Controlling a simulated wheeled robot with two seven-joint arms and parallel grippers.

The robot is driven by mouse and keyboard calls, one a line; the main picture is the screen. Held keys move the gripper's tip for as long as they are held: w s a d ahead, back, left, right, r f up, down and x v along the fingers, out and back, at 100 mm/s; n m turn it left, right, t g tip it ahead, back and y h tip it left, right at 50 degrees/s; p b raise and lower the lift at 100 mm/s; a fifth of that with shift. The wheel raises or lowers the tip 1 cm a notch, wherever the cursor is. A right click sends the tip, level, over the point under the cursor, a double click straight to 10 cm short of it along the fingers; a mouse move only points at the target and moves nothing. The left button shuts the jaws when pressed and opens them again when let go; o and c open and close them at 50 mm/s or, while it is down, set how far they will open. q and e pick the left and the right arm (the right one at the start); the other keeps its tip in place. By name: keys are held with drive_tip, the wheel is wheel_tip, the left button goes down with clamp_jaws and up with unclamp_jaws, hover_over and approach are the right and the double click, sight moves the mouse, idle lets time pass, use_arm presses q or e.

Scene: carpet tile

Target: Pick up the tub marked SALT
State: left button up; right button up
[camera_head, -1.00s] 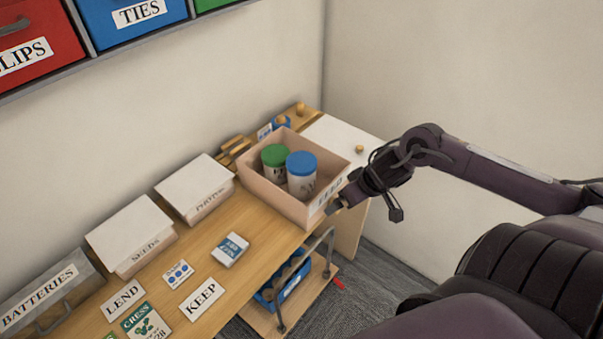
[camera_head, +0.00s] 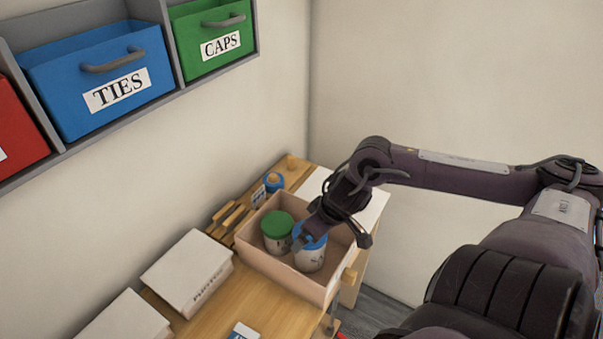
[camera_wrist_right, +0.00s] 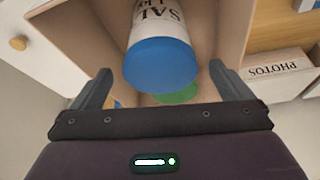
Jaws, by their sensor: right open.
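The white tub with a blue lid (camera_head: 309,260) stands in the pinkish open box (camera_head: 283,277). In the right wrist view its label reads "SAL", with the rest cut off, and its blue lid (camera_wrist_right: 160,64) lies between my fingers. My right gripper (camera_head: 301,243) is open at the lid, its fingers on either side; I cannot tell whether they touch it. A tub with a green lid (camera_head: 277,232) stands in the box just left of the blue-lidded one; its lid (camera_wrist_right: 178,95) shows partly behind the blue lid. My left gripper is not in view.
The box walls (camera_wrist_right: 82,40) rise close around the tubs. A white PHOTOS box (camera_head: 187,271) stands left on the wooden table (camera_head: 253,308). A blue item with a round tan top (camera_head: 273,181) is behind the box. Labelled drawers (camera_head: 98,75) hang on the wall.

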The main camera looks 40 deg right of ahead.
sight(310, 259)
drive_tip(key=shift+s+f+b, duration=0.25)
drive_tip(key=shift+f+b, duration=0.1)
drive_tip(key=shift+f, duration=0.25)
drive_tip(key=shift+w+f, duration=0.1)
drive_tip(key=shift+w, duration=0.05)
drive_tip(key=shift+w+f, duration=0.2)
drive_tip(key=shift+w, duration=0.05)
drive_tip(key=shift+w+a+f+b, duration=0.1)
drive_tip(key=shift+w+f+b, duration=0.4)
drive_tip(key=shift+w+f, duration=0.1)
drive_tip(key=x, duration=0.3)
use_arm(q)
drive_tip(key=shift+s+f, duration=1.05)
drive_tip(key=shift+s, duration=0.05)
use_arm(e)
drive_tip(key=shift+c, duration=0.5)
